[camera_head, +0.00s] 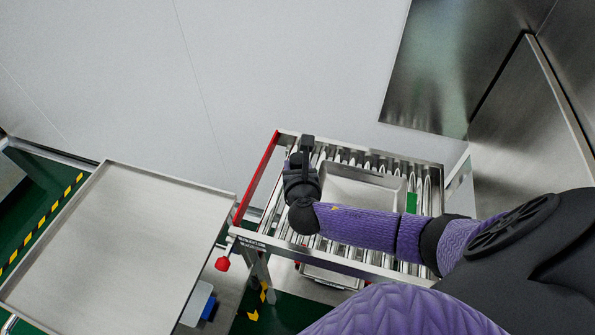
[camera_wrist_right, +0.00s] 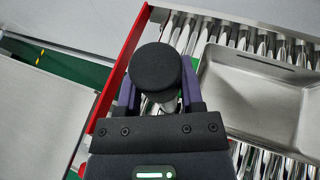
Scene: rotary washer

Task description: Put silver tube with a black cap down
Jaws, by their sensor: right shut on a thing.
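The silver tube with a black cap shows in the right wrist view, mostly as its round black cap (camera_wrist_right: 156,68). A small silver part of the tube shows just below the cap, and the rest is hidden. My right gripper (camera_wrist_right: 158,100) is shut on the tube, with a finger on each side below the cap. In the head view my right gripper (camera_head: 306,150) is over the left part of the roller rack, beside the metal tray. The tube is too small to make out clearly there. My left gripper is not in view.
A metal tray (camera_head: 365,172) sits on the roller rack, also seen in the right wrist view (camera_wrist_right: 262,100). A red rail (camera_head: 257,178) edges the rack's left side. A bare steel table (camera_head: 110,245) stands at left. A grey wall is behind.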

